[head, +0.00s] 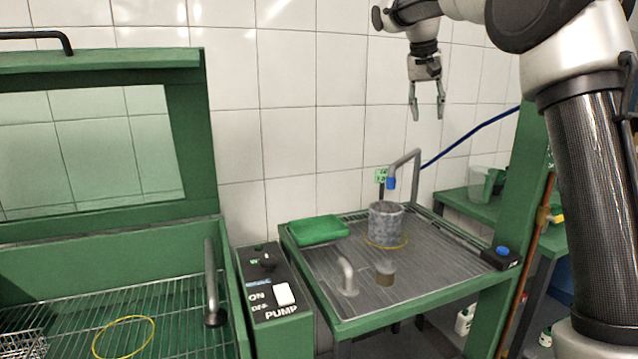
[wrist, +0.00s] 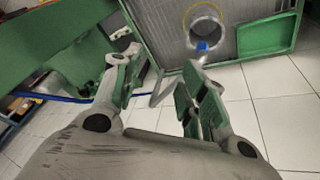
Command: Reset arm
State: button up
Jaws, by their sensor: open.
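My gripper (head: 427,101) hangs at the upper right of the head view, fingers pointing down, above the green wash table (head: 330,262). Its two fingers are apart with nothing between them. In the wrist view my gripper (wrist: 152,88) also shows open and empty. My arm comes in from the right side of the head view. A grey metal cylinder (head: 385,222) stands on the table's ribbed top, well below the gripper, inside a yellow ring (head: 400,243). The cylinder also shows at the top of the wrist view (wrist: 207,28).
A bent grey spout (head: 404,168) with a blue tip rises behind the cylinder. A small brown-grey piece (head: 385,273), a green tray (head: 318,230) and a short pipe (head: 347,276) are on the table. A pump box (head: 272,290) and green washer cabinet (head: 110,240) with raised lid stand left.

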jog(key=s+d+n, duration=0.1)
jog(key=s+d, duration=0.3)
jog(key=s, duration=0.7)
jog(key=s+f+n+y, duration=0.1)
jog(key=s+f, duration=0.4)
jog(key=s, duration=0.4)
jog(key=s+d+f+n+t+y, duration=0.1)
jog(key=s+f, duration=0.5)
jog(key=s, duration=0.4)
jog(key=s+d+f+n, duration=0.1)
jog(key=s+f, duration=0.5)
jog(key=s, duration=0.4)
jog(key=shift+s+d+f+t+y, duration=0.2)
jog(key=shift+t+y, duration=0.1)
jog(key=shift+y, duration=0.1)
jog(key=shift+r, duration=0.1)
